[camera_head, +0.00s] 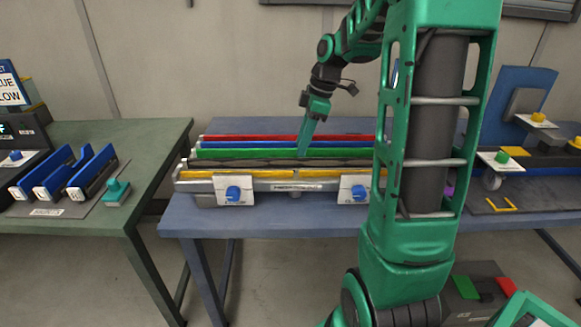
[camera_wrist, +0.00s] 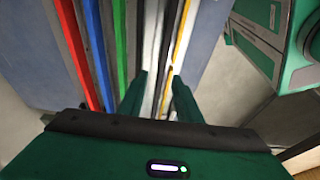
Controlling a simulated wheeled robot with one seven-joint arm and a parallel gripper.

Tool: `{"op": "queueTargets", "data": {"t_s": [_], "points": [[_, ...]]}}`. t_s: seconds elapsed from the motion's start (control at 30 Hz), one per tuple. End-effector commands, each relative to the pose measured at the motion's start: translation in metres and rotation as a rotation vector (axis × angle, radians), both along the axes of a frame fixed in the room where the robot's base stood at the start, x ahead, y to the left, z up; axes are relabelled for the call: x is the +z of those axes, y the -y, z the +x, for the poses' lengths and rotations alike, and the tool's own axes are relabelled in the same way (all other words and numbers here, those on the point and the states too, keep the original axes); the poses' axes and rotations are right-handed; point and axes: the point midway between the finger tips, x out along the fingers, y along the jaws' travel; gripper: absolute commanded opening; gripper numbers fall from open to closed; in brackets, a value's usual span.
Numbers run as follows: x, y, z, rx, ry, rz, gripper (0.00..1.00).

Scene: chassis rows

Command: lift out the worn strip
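A long chassis on the blue table holds parallel strips: red (camera_head: 290,137), blue (camera_head: 260,144), green (camera_head: 250,153), dark grey mottled (camera_head: 240,162) and a yellow, broken-looking line (camera_head: 240,174) at the front. I cannot tell for certain which strip is the worn one. My gripper (camera_head: 303,153) points down at the strips near the middle of the chassis. In the wrist view its two fingers (camera_wrist: 158,82) stand apart, with pale grey rails between and beyond them. The green strip (camera_wrist: 120,45) is left of the fingers; the yellow line (camera_wrist: 180,35) runs near the right one. Fingertip contact is unclear.
Two white brackets with blue knobs (camera_head: 234,195) (camera_head: 353,192) sit on the chassis front. A green table (camera_head: 90,215) at left carries blue slotted holders (camera_head: 60,172) and a green-handled tool (camera_head: 117,192). My arm hides the chassis's right end. The blue table's front strip is clear.

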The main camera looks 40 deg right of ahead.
Motion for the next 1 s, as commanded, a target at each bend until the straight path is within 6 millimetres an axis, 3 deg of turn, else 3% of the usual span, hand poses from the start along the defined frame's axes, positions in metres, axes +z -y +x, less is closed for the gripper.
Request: {"op": "queueTargets", "data": {"t_s": [0.33,0.67,0.8,1.0], "points": [[-0.040,-0.016,0.009,0.001,-0.002,0.002,0.31],[-0.045,-0.017,0.011,-0.001,0.000,0.000,0.31],[-0.045,-0.017,0.011,-0.001,0.000,0.000,0.00],[-0.045,-0.016,0.012,-0.001,0.002,-0.002,0.00]]}}
